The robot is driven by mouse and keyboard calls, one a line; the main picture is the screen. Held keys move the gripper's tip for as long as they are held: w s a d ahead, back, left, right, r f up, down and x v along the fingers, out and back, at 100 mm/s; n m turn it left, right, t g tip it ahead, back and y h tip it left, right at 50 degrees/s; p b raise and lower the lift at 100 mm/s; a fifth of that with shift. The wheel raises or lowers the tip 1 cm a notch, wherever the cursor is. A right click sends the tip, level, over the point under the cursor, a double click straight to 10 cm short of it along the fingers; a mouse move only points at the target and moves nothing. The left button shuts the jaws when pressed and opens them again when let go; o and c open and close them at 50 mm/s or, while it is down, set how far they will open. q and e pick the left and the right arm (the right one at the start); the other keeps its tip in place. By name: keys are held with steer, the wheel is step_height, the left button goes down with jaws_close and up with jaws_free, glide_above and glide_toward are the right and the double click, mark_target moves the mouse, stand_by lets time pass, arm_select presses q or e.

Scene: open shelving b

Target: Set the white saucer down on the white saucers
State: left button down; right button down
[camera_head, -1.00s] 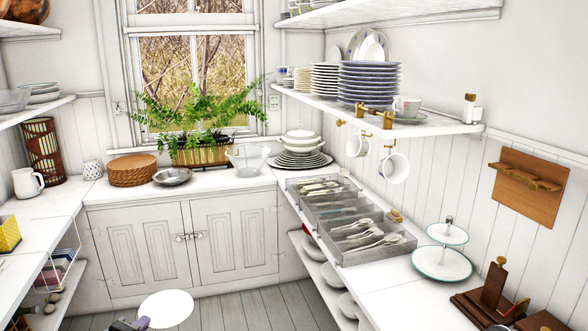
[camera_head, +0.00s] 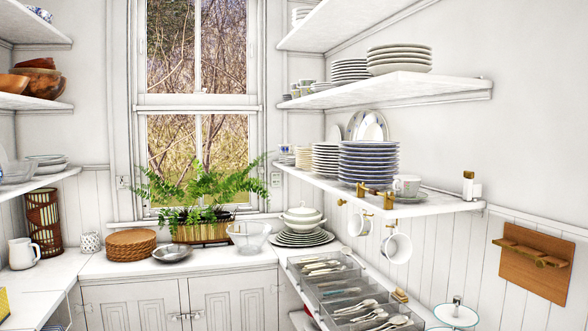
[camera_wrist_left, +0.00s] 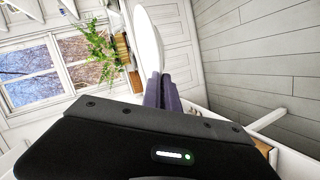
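The white saucer (camera_wrist_left: 148,40) shows in the left wrist view, seen nearly edge-on as a tall narrow oval. My left gripper (camera_wrist_left: 162,82) is shut on its edge, with dark fingers close together. Neither shows in the head view now. In the head view, white dishes stand in stacks: one (camera_head: 350,70) and a wider one (camera_head: 400,60) on the upper right shelf, and another (camera_head: 325,160) on the shelf below. I cannot tell for sure which stack is the white saucers. My right gripper is in neither view.
Blue-rimmed plates (camera_head: 368,163) and a cup (camera_head: 406,186) share the lower right shelf (camera_head: 440,204); mugs hang below it. Clear cutlery trays (camera_head: 335,290) lie on the counter. The upper shelf (camera_head: 450,86) has bare room near its front end.

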arm_select(q)
steer(key=shift+r, duration=0.1)
stand_by(0.6)
steer(key=w+d, duration=0.2)
steer(key=d, duration=1)
steer(key=w+d, duration=0.2)
steer(key=d, duration=1.1)
steer(key=shift+r, duration=0.4)
steer(key=v, duration=0.4)
steer(key=shift+s+r, duration=0.15)
steer(key=shift+r, duration=0.15)
